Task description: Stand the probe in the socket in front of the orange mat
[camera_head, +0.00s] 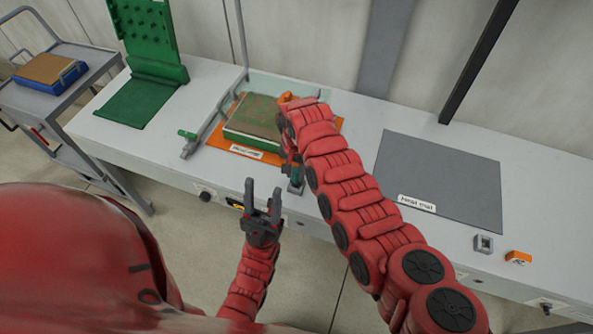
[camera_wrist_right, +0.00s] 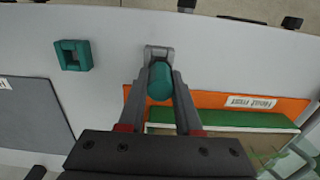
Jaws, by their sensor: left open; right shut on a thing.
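The orange mat (camera_head: 322,139) lies mid-bench with a green-rimmed tray (camera_head: 250,139) on it; it also shows in the right wrist view (camera_wrist_right: 215,99). A grey socket (camera_head: 296,188) stands in front of the mat, near the bench's front edge. My right gripper (camera_wrist_right: 160,88) is shut on the teal probe (camera_wrist_right: 160,80), whose round end faces the wrist camera. The grey socket (camera_wrist_right: 158,52) shows right behind the probe. I cannot tell whether the probe's lower end is inside it. My left gripper (camera_head: 262,198) is open and empty, in front of the bench.
A teal square socket (camera_wrist_right: 75,55) stands beside the grey one in the wrist view. A grey mat (camera_head: 440,175), a small grey block (camera_head: 483,243) and an orange block (camera_head: 518,258) are at right. A green stand (camera_head: 150,75) and a cart (camera_head: 70,90) are at left.

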